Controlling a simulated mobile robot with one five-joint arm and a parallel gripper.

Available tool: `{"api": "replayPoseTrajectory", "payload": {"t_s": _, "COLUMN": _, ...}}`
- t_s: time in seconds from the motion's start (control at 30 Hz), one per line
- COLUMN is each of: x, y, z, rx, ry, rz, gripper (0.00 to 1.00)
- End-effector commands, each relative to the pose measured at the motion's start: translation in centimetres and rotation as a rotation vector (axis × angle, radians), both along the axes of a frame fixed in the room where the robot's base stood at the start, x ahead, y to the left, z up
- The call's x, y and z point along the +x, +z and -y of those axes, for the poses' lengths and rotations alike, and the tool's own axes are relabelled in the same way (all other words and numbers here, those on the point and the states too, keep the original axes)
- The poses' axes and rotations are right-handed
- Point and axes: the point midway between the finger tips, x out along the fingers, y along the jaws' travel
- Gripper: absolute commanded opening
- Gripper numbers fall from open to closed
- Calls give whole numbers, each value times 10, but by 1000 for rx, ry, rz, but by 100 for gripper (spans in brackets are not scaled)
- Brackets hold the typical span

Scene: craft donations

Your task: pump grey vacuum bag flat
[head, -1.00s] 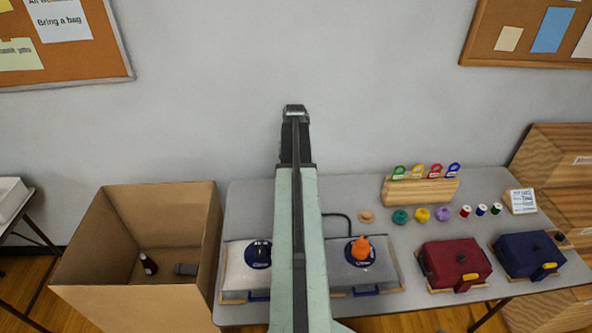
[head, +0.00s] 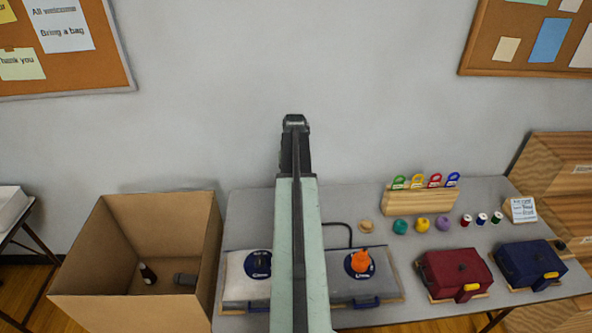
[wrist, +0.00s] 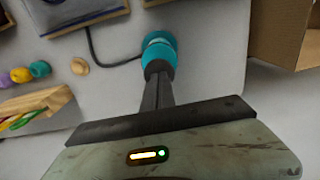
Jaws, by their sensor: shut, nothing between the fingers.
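The grey vacuum bag (head: 340,289) lies on the table with a dark blue round valve and an orange piece (head: 361,261) on it. A black hose (head: 350,233) runs behind it. In the wrist view, the hose (wrist: 98,54) leads to a teal pump (wrist: 160,42), which my arm hides in the head view. My gripper (head: 295,122) is shut and empty. In the wrist view, its dark fingers (wrist: 157,78) point at the teal pump and overlap its near end; I cannot tell whether they touch it. My arm covers part of the grey bag's left side.
A paler bag (head: 240,283) with its own valve lies left of my arm. An open cardboard box (head: 90,240) stands at the left. Red (head: 452,268) and navy (head: 527,260) bags lie at the right. Yarn, spools and a tag holder (head: 418,201) sit behind them.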

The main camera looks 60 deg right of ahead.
Motion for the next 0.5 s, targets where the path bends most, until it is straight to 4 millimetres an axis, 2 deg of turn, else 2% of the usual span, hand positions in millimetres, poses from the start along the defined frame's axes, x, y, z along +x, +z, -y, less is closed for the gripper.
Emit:
{"api": "replayPoseTrajectory", "payload": {"t_s": 0.03, "x": 0, "y": 12, "z": 0, "rx": 0, "ry": 0, "rz": 0, "gripper": 0}}
{"api": "replayPoseTrajectory", "payload": {"t_s": 0.5, "x": 0, "y": 66, "z": 0, "rx": -1, "ry": 0, "rz": 1, "gripper": 0}}
